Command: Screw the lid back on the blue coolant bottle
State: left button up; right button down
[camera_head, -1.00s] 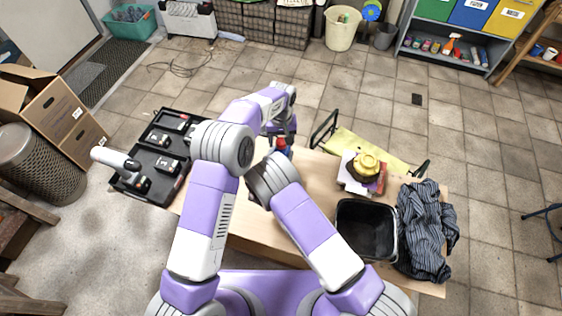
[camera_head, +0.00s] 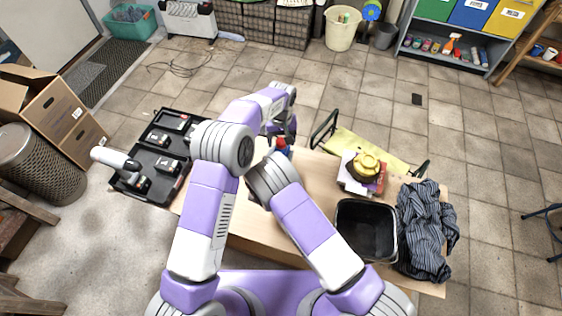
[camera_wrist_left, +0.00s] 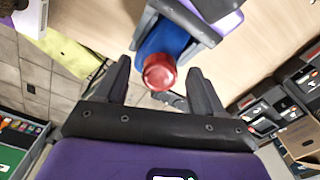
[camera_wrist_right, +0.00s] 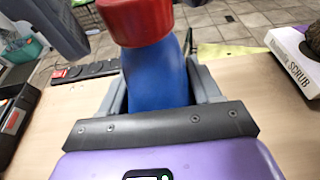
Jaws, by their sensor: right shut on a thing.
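The blue coolant bottle (camera_wrist_right: 157,82) stands upright over the wooden table, with the red lid (camera_wrist_right: 137,20) on its top. How tightly the lid sits cannot be told. My right gripper (camera_wrist_right: 155,95) is shut on the bottle's body; in the head view my arms hide it. My left gripper (camera_wrist_left: 158,70) is open above the bottle, with its fingers apart on either side of the red lid (camera_wrist_left: 159,73) and gaps between. In the head view the lid (camera_head: 281,143) shows small below my left gripper (camera_head: 281,130).
A black bin (camera_head: 367,228), a striped cloth (camera_head: 425,230) and a small stack with a yellow-topped object (camera_head: 367,163) are on the table's right. A black tray (camera_head: 150,165) with several tools lies at the left. Bare table (camera_head: 315,172) shows between bottle and stack.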

pick_arm(q)
notch_tip(320, 180, up, 12)
dwell(0.6)
pick_arm(e)
jog(key=shift+c, duration=0.7)
grip_release()
